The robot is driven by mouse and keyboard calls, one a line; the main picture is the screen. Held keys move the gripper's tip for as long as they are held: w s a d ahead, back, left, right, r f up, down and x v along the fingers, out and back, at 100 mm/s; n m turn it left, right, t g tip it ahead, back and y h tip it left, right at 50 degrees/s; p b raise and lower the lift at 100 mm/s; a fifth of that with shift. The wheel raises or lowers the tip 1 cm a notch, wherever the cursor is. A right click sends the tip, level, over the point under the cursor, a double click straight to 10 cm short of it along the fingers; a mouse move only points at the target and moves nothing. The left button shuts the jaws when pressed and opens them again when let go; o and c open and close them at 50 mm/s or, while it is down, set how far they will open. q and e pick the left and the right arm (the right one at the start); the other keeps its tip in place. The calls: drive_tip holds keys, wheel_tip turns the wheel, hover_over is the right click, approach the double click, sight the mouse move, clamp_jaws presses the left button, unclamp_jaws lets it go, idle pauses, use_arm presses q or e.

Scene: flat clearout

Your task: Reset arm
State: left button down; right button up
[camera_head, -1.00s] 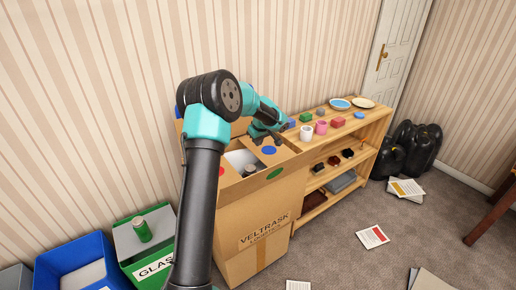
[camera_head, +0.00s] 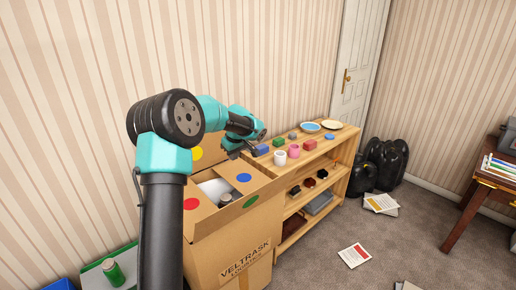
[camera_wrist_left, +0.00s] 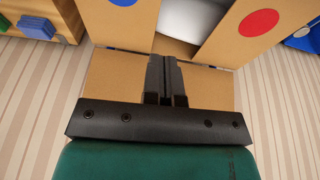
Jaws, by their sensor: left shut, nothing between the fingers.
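My left arm comes up from the bottom in the head view and bends right over the back of the open cardboard box (camera_head: 235,245). My left gripper (camera_head: 238,152) is near the box's back flap, beside the shelf's left end. In the left wrist view its fingers (camera_wrist_left: 167,75) are together, with nothing between them, in front of a cardboard flap. The box carries coloured dots, and a white item (camera_head: 213,188) shows inside. My right gripper is not in view.
A wooden shelf (camera_head: 345,139) right of the box holds cups, blocks and plates. Black bags (camera_head: 385,160) stand by the door. Papers (camera_head: 355,255) lie on the carpet. A green can (camera_head: 113,272) stands on a bin at lower left. A desk (camera_head: 484,190) is at right.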

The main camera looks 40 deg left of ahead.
use_arm(q)
drive_tip(key=w+d+r+m+t, duration=0.1)
drive_tip(key=w+d+t, duration=0.2)
drive_tip(key=w+d, duration=0.5)
drive_tip(key=w+d+r+m+t, duration=0.15)
drive_tip(key=w+d, duration=0.25)
drive_tip(key=w, duration=0.7)
drive_tip(key=w+d+f+m+t+h, duration=0.1)
drive_tip(key=d+f+m+h, duration=0.1)
drive_tip(key=d+f, duration=0.65)
drive_tip(key=w+d+f+m+h, duration=0.1)
drive_tip(key=d+f+m+h, duration=0.2)
drive_tip(key=d+f, duration=0.55)
drive_tip(key=s+d+f+m+g+h, duration=0.15)
drive_tip(key=s+d+f, duration=0.25)
drive_tip(key=s+f, duration=0.5)
drive_tip(key=s+d+f+m+g+h, duration=0.1)
drive_tip(key=s+d+f+m+g, duration=0.15)
drive_tip(key=s+f, duration=0.65)
drive_tip(key=s+f+m+g, duration=0.2)
drive_tip(key=s+f, duration=0.1)
drive_tip(key=s, duration=2.5)
drive_tip(key=shift+s+d+f, duration=0.2)
drive_tip(key=shift+s+d, duration=0.1)
drive_tip(key=shift+d, duration=0.05)
